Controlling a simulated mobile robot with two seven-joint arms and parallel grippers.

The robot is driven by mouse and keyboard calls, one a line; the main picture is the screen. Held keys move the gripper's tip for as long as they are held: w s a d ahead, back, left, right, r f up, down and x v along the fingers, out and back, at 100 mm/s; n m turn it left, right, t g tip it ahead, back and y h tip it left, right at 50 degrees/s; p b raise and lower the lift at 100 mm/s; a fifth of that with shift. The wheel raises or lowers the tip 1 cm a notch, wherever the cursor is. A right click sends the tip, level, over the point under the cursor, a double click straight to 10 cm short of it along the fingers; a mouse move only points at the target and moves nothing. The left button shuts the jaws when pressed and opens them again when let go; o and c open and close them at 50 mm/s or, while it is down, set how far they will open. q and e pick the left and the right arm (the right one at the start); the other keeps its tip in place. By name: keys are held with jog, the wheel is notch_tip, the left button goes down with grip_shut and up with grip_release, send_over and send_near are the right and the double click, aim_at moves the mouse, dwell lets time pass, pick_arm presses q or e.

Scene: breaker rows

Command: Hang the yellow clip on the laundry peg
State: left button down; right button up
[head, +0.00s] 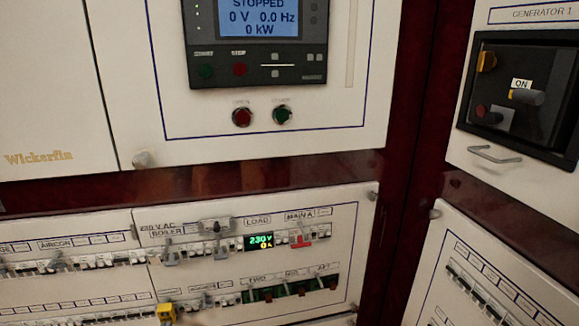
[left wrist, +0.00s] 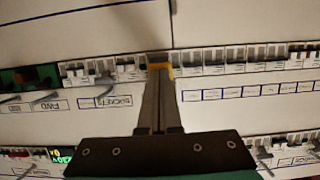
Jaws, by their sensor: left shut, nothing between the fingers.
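The yellow clip (head: 166,312) is at the bottom edge of the head view, at the lower breaker row left of a label that looks like SOCKETS. A yellow-orange piece (left wrist: 160,70) of it shows at my fingertips in the left wrist view. My left gripper (left wrist: 158,66) is shut with nothing between its fingers, its tips in front of the breaker row and close to the clip. I cannot tell whether they touch. I cannot make out my left gripper in the head view. No label reading laundry is legible, so I cannot pick out that peg. My right gripper is not in view.
A lit load display (head: 260,241) and a red clip (head: 300,241) are on the upper breaker row. Grey levers (head: 170,254) stick out there. The FWD, MID and AFT switches (head: 290,290) are lower right. A handle (head: 494,154) protrudes from the generator panel.

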pick_arm(q)
jog(key=shift+w+a, duration=0.15)
jog(key=shift+w, duration=0.55)
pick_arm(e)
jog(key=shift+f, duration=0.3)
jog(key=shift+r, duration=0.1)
pick_arm(q)
jog(key=f+p+v, duration=0.1)
jog(key=p+v, duration=0.9)
jog(key=v, duration=1.1)
jog(key=shift+s+f, duration=0.15)
jog(key=shift+f, duration=0.15)
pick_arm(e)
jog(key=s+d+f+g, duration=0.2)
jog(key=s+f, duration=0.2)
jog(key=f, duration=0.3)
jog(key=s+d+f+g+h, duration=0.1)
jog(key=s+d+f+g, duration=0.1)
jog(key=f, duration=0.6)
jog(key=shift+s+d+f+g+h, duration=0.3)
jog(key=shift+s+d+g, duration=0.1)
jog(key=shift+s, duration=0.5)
